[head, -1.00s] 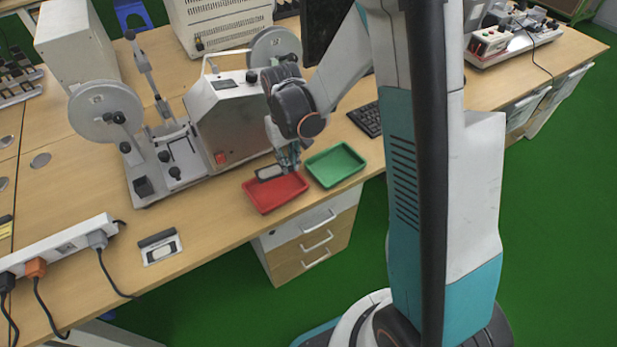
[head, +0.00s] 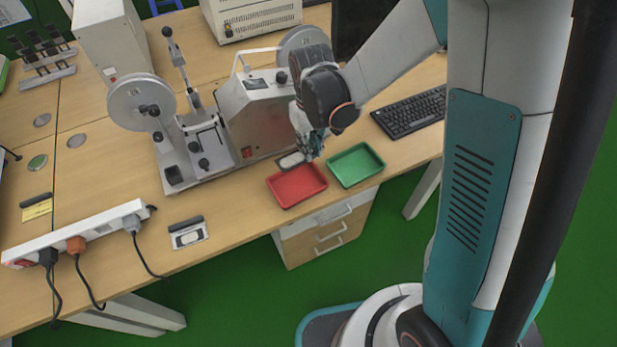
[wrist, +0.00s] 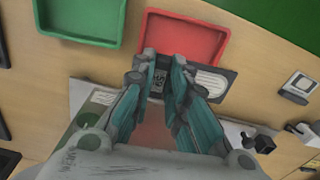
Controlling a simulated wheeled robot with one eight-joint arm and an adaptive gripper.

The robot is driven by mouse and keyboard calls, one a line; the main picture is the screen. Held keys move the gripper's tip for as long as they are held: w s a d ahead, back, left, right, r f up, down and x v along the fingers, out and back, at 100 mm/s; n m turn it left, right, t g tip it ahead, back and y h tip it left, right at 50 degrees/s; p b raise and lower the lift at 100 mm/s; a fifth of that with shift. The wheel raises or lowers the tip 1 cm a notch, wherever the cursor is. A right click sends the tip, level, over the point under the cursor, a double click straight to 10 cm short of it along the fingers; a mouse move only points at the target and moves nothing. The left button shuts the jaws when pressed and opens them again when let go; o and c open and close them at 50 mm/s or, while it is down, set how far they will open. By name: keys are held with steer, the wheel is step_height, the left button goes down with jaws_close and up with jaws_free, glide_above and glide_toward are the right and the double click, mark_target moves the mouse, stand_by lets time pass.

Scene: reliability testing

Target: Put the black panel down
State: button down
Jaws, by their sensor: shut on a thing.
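The black panel (head: 291,160) is small and flat, with a pale window. It shows just behind the far edge of the red tray (head: 297,186). In the wrist view the panel (wrist: 214,82) lies across my fingers, with a pale label to the right and a printed patch between the fingertips. My gripper (head: 312,155) is shut on it; it also shows in the wrist view (wrist: 163,66). The fingers hide part of the panel. I cannot tell whether the panel touches the table. The red tray (wrist: 183,38) looks empty.
A green tray (head: 355,165) stands right of the red one. The grey reel machine (head: 255,112) stands close behind. A holder with a pale-windowed piece (head: 188,233), a power strip (head: 80,233) and a keyboard (head: 412,112) are on the table.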

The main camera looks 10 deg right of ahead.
mark_target(310, 181)
step_height(310, 181, down, 13)
steer(key=b, duration=0.4)
steer(key=shift+r, duration=0.1)
steer(key=shift+f, duration=0.2)
steer(key=c, duration=1.8)
jaws_free()
steer(key=shift+c, duration=0.2)
steer(key=shift+r, duration=0.1)
